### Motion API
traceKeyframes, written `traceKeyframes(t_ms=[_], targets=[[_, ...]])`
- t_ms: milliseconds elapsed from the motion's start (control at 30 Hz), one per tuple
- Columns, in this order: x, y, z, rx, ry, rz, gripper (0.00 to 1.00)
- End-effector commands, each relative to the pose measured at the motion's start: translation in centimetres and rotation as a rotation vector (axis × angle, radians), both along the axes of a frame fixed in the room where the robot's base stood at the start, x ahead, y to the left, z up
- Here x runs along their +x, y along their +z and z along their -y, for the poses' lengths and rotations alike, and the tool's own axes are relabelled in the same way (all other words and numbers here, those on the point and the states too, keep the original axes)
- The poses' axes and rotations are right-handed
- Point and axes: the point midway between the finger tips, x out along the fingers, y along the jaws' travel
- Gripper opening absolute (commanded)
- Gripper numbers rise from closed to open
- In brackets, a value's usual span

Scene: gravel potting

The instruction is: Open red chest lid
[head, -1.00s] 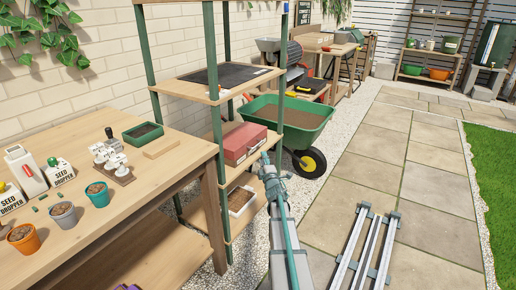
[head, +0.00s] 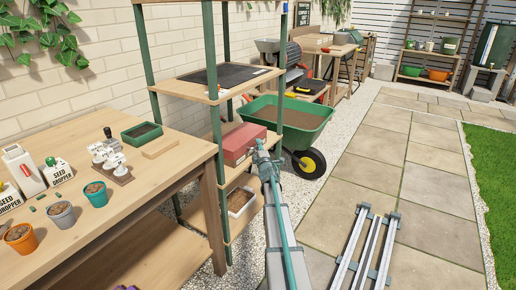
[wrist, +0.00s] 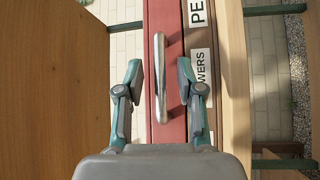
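The red chest (head: 245,143) sits on the middle shelf of the green-posted rack, and its lid looks shut. In the wrist view its red face (wrist: 173,30) carries a light metal bar handle (wrist: 159,80). My gripper (head: 261,147) is at the chest's front right side. In the wrist view my gripper (wrist: 158,66) is open, one finger on each side of the handle, with gaps to both. Whether the fingertips reach the handle's depth I cannot tell. Part of the chest is hidden behind my gripper in the head view.
A green wheelbarrow (head: 305,117) filled with soil stands close behind the chest. A rack post (head: 282,65) rises just beside my gripper. A white box (head: 240,201) is on the shelf below.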

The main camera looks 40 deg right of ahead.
Motion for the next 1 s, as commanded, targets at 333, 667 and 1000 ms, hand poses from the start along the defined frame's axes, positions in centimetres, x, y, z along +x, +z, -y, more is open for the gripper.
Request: traceKeyframes(t_ms=[333,667,1000], targets=[[0.0,0.0,0.0,0.000,0.000,0.000,0.00],[-0.1,0.0,0.0,0.000,0.000,0.000,0.00],[-0.9,1.2,1.7,-0.012,-0.018,-0.031,0.00]])
